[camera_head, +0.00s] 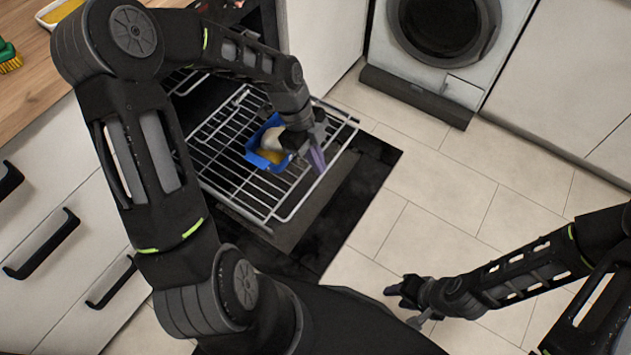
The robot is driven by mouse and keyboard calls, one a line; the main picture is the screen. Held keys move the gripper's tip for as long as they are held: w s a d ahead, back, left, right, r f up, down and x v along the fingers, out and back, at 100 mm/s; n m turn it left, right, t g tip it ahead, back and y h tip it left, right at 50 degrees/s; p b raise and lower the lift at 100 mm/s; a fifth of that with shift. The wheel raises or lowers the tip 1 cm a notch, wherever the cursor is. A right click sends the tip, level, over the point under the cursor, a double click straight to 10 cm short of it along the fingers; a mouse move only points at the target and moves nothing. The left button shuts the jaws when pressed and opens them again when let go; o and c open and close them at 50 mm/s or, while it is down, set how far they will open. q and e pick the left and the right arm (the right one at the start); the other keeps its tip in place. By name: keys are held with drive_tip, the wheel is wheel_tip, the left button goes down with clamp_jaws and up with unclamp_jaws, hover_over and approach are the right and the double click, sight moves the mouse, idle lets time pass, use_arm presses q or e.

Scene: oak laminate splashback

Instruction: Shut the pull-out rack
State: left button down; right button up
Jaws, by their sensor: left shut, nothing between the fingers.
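The pull-out rack (222,186) is a silver wire shelf. It sticks out of the dark oven cavity, over the lowered oven door (335,200). A blue dish (254,158) with whitish and yellow contents sits on the rack. My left gripper (317,160) is shut and empty, by the rack's front right part, just right of the dish. It hides part of the dish and wires; I cannot tell whether it touches the rack. My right gripper (408,303) is low over the floor, well away from the rack; its fingers are too unclear to read.
A washing machine (440,50) stands at the top right. White drawers (60,240) with black handles are at the left, below a wooden worktop (35,85) with a green brush (8,57) and a tray (60,12). The tiled floor (450,190) at right is clear.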

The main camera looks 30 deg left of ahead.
idle(0.3)
